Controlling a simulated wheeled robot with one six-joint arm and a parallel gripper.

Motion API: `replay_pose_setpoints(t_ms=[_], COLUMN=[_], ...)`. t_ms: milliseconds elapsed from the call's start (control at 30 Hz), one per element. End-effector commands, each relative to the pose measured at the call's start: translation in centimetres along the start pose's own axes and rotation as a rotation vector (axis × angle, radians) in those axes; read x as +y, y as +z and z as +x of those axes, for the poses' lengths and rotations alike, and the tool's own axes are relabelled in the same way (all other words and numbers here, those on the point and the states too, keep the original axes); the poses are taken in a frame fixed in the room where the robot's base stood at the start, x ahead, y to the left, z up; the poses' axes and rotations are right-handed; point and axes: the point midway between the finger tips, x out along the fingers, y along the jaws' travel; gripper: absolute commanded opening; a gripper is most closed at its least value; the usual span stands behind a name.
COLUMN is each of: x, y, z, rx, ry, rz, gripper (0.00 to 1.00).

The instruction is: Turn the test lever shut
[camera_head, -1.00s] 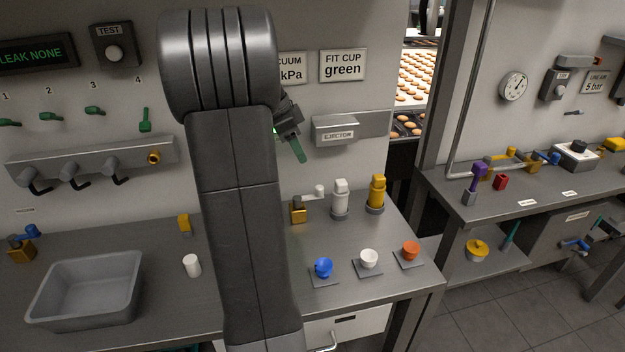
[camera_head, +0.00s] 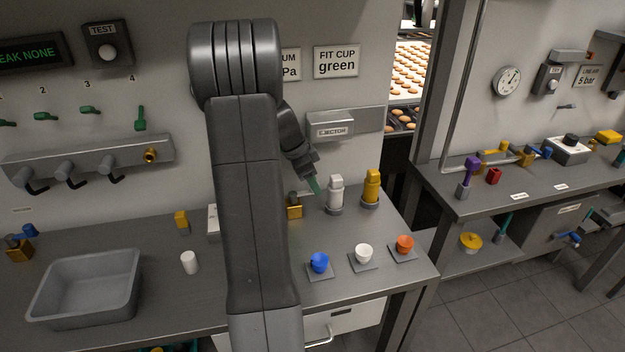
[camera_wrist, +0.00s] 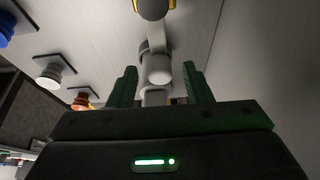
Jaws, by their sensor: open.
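A brass block (camera_head: 294,211) with a pale lever stands on the bench beside the white nozzle. I take this for the test lever, though no label shows on it. Its arm is mostly hidden by my gripper in the head view. In the wrist view, the lever's pale rounded knob (camera_wrist: 158,72) appears between my two green fingers. My gripper (camera_head: 315,186) is open, pointing down and right just above the block. It also shows in the wrist view (camera_wrist: 159,82), with a gap on both sides of the knob; contact cannot be seen.
A white nozzle (camera_head: 335,192) and a yellow nozzle (camera_head: 371,188) stand close to the right. Blue (camera_head: 319,262), white (camera_head: 364,253) and orange (camera_head: 404,244) cups sit in front. The wall with the ejector box (camera_head: 330,126) is behind. A grey bin (camera_head: 85,287) is at left.

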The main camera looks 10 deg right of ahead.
Motion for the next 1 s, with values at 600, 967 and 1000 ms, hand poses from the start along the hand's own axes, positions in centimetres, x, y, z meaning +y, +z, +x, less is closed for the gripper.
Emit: replay_pose_setpoints(t_ms=[600,967,1000], x=[-0.01,0.61,0.69], y=[0.01,0.13,0.1], z=[0.15,0.37,0.27], rx=[0.0,0.0,0.001], ry=[0.0,0.045,0.05], rz=[0.0,0.115,0.123], gripper=[0.0,0.0,0.0])
